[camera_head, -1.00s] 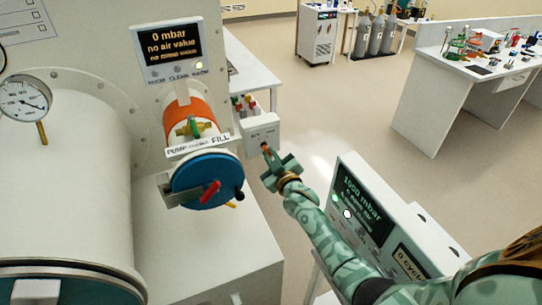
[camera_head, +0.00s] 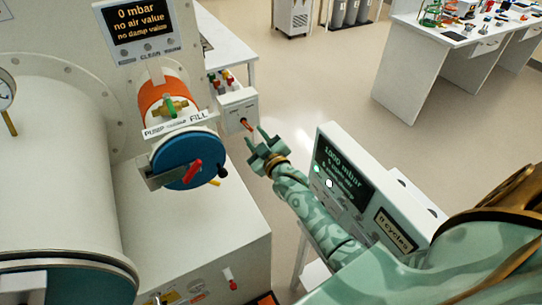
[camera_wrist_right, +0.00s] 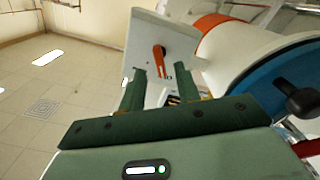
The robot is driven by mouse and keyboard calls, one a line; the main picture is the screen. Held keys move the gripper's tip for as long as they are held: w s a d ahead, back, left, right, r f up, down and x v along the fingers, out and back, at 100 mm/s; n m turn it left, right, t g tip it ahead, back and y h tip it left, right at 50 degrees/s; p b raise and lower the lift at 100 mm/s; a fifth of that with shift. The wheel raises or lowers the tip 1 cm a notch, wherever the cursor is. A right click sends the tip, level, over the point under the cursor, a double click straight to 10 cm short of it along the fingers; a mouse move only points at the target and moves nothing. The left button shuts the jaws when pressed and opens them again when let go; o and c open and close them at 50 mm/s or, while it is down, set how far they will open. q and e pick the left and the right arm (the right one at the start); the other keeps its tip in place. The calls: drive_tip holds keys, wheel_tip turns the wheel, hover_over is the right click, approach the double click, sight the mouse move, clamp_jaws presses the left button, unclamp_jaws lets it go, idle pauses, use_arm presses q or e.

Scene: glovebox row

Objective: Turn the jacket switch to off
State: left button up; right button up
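A white box (camera_head: 237,106) with an orange lever (camera_head: 246,124) hangs beyond the round port; I take it for the jacket switch, its label too small to read. In the right wrist view the lever (camera_wrist_right: 159,60) sits on the white panel (camera_wrist_right: 150,30), tilted slightly, its lower end just beyond the space between my fingertips. My right gripper (camera_head: 257,136) is open and empty, pointing at the box from the lower right. Its two green fingers (camera_wrist_right: 160,80) stand apart in the wrist view. I cannot tell whether they touch the lever. My left gripper is not in view.
A blue round door (camera_head: 185,160) with a red handle is left of my gripper, below an orange collar (camera_head: 160,93). A screen reading 0 mbar (camera_head: 143,25) is above. A console reading 1000 mbar (camera_head: 340,165) stands close to my right arm.

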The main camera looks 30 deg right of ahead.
drive_tip(key=s, duration=1.2)
drive_tip(key=shift+s+a, duration=0.35)
drive_tip(key=shift+s, duration=0.05)
